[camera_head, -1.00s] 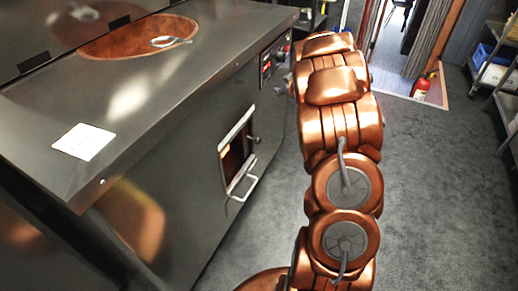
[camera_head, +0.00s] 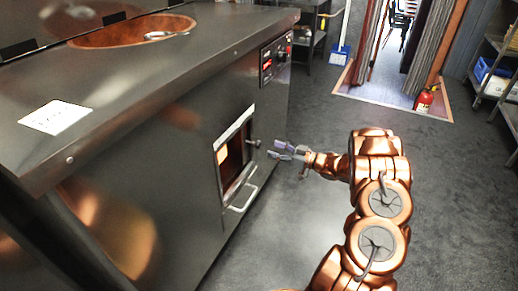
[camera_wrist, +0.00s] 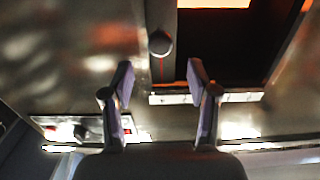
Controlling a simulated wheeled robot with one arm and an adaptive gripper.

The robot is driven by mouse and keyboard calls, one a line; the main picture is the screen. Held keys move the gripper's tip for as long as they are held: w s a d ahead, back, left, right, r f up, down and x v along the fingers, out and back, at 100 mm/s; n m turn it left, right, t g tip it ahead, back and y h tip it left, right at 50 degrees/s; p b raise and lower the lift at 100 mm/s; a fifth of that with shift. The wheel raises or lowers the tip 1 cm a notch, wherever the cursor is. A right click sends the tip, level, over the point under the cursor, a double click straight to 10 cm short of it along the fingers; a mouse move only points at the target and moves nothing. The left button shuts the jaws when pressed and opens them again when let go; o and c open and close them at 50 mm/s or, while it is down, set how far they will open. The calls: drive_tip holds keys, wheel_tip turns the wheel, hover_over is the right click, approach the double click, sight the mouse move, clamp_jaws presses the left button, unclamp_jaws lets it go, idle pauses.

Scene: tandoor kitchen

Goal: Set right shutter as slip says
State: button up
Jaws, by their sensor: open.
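The white slip (camera_head: 57,117) lies on the near left of the steel counter; its writing is too small to read. A framed shutter opening (camera_head: 236,166) is in the oven's front panel, partly open with a glow inside. A bar handle (camera_head: 242,203) sits at its lower edge. A small dark knob (camera_head: 256,143) sticks out beside the opening. My gripper (camera_head: 275,150) is open and empty, pointing at the panel just right of the knob. In the wrist view the round knob (camera_wrist: 160,43) shows beyond and between my open fingertips (camera_wrist: 160,76), apart from them, with a thin red line by it.
A control panel (camera_head: 275,58) with a red display and knobs is at the oven's far end. A round copper opening (camera_head: 130,30) with a metal utensil is in the counter top. The grey floor right of the oven is clear.

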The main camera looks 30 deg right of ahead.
sight(259, 144)
drive_tip(key=shift+b+x, duration=0.8)
drive_tip(key=shift+x, duration=2.95)
drive_tip(key=shift+a, duration=0.1)
drive_tip(key=shift+c, duration=0.4)
clamp_jaws()
